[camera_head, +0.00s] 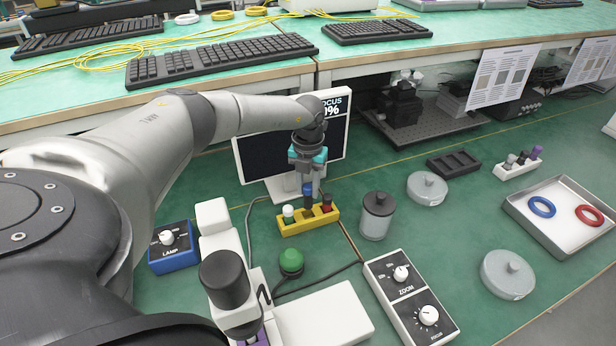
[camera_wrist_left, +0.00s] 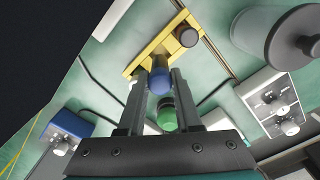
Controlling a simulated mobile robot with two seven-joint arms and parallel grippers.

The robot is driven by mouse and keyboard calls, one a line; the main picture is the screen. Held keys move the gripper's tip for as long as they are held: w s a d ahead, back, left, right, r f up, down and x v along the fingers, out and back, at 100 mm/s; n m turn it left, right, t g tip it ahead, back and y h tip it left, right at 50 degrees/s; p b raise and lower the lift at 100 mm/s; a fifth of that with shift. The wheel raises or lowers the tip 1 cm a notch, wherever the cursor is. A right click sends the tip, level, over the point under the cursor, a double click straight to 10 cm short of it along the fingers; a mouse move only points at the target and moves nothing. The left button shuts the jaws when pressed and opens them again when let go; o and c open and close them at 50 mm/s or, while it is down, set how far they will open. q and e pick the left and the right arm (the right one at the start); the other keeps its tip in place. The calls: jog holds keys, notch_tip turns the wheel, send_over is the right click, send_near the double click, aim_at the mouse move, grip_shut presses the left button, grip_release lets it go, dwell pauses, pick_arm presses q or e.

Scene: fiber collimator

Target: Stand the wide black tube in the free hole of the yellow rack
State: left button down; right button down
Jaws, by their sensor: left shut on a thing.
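The yellow rack (camera_head: 309,223) stands on the green bench in front of the monitor. A white-topped piece (camera_head: 288,212) stands at its left end and a dark red-topped piece (camera_head: 326,204) at its right end. My left gripper (camera_head: 308,182) points down over the rack's middle, shut on a dark tube with a blue end (camera_head: 308,197). That blue end (camera_wrist_left: 159,81) shows between the fingers in the left wrist view, over the yellow rack (camera_wrist_left: 160,42). The tube's lower end meets the rack's middle in the picture; how far it is in, I cannot tell. The hole is hidden. My right gripper is out of view.
A grey lidded jar (camera_head: 377,217) stands right of the rack. A green button (camera_head: 290,262) and a zoom control box (camera_head: 408,298) are in front. The monitor (camera_head: 285,150) is close behind. A small white rack (camera_head: 518,163) and a tray with rings (camera_head: 562,214) are farther right.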

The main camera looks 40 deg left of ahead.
aim_at(308, 202)
pick_arm(q)
jog(key=shift+f+b, duration=0.75)
jog(key=shift+f, duration=2)
jog(key=shift+f, duration=0.15)
jog(key=c, duration=0.6)
grip_release()
jog(key=shift+r, duration=0.25)
notch_tip(308, 202, up, 12)
jog(key=p, duration=0.3)
jog(key=shift+f, duration=0.1)
